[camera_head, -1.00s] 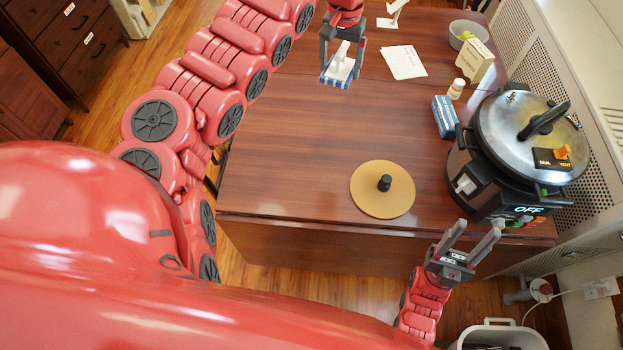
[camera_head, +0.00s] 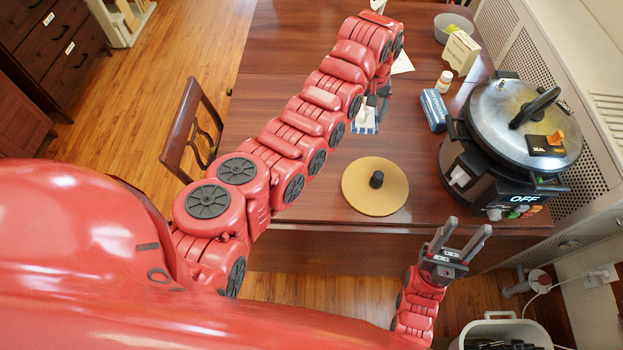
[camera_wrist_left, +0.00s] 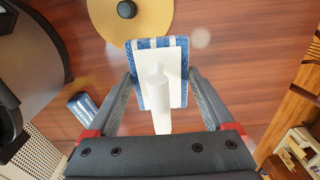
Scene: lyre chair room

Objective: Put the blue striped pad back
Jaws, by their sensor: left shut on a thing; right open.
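The blue striped pad (camera_head: 364,122) has a white top plate and a white handle. My left gripper (camera_head: 375,101) is shut on it over the table, between the round gold lid and the papers; the arm partly hides it in the head view. In the left wrist view the pad (camera_wrist_left: 176,90) sits between the two fingers, its blue and white stripes showing at the far edge. I cannot tell from these frames whether it touches the table. My right gripper (camera_head: 464,232) is open and empty at the table's front edge, below the cooker.
The gold lid (camera_head: 360,197) with a black knob lies near the front. A large cooker (camera_head: 500,190) stands right. A blue box (camera_head: 433,110), white bottle (camera_head: 445,80), cream box (camera_head: 461,53) and grey bowl (camera_head: 453,22) are along the right side. A chair (camera_head: 190,125) stands left.

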